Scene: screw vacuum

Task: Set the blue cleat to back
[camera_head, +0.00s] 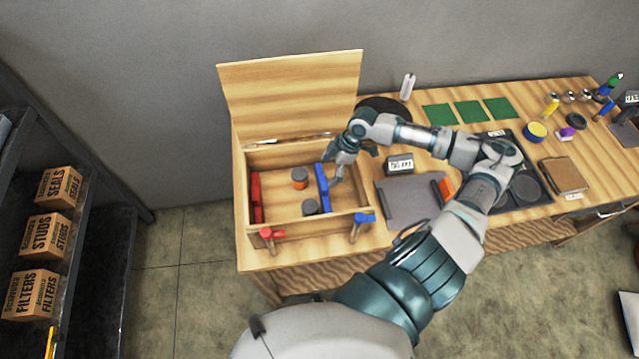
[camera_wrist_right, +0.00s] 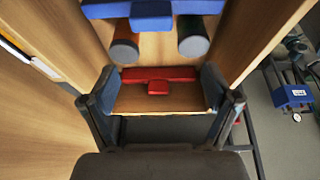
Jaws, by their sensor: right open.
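The blue cleat (camera_head: 322,187) is a long blue bar inside the open wooden box, toward its right side. A blue bar with a raised middle, apparently this cleat, also shows at the top of the right wrist view (camera_wrist_right: 150,10). My right gripper (camera_head: 336,174) is at the box's right side, close by the blue cleat and partly covering that area. Its fingers are apart in the wrist view (camera_wrist_right: 160,98), with a red bar (camera_wrist_right: 158,76) visible beyond the gap. I cannot tell whether a finger touches the blue cleat. My left gripper is not in view.
The red bar (camera_head: 256,197) lies along the box's left side. The box's raised lid (camera_head: 295,95) is behind. Red (camera_head: 268,236) and blue (camera_head: 364,219) handles are on the front wall.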

